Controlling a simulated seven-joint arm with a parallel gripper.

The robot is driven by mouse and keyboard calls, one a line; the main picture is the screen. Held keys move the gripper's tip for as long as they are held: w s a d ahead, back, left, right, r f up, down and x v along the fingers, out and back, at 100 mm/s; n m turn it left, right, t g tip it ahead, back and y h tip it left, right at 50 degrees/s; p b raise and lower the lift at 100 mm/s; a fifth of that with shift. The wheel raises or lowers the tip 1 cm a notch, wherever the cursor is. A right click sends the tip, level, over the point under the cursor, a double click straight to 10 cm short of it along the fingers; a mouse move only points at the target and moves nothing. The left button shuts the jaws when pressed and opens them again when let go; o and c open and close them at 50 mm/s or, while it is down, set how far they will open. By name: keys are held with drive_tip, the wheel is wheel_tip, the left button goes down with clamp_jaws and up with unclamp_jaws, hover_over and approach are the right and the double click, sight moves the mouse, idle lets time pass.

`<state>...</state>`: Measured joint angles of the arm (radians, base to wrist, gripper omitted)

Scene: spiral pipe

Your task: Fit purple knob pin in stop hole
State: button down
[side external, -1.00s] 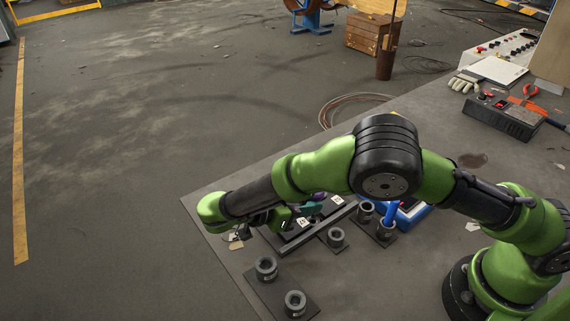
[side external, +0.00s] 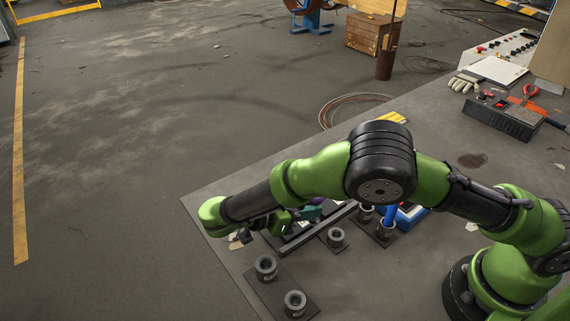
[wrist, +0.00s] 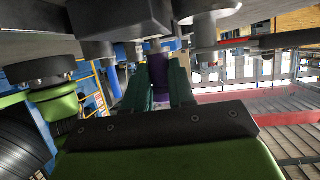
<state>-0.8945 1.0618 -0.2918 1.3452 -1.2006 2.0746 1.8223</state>
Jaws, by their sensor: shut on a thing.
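My gripper (wrist: 161,84) has teal fingers and is shut on the purple knob pin (wrist: 160,70), which shows between them in the wrist view. In the side external view my gripper (side external: 312,207) is small beneath the wrist, over the dark rail fixture (side external: 330,219); the pin is mostly hidden there. In the wrist view a grey cylindrical part stands close beyond the pin. I cannot tell whether the pin touches anything. The stop hole cannot be made out in either view.
Two dark sockets (side external: 266,267) stand on a plate at the front. A single socket (side external: 336,237) stands near the rail. A blue rod (side external: 391,213) stands by more sockets on the right. A control box (side external: 503,114) is far right. The table's left edge is close to my wrist.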

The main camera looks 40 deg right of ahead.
drive_tip(key=shift+f, duration=0.65)
drive_tip(key=c, duration=0.9)
unclamp_jaws()
drive_tip(key=shift+o, duration=0.2)
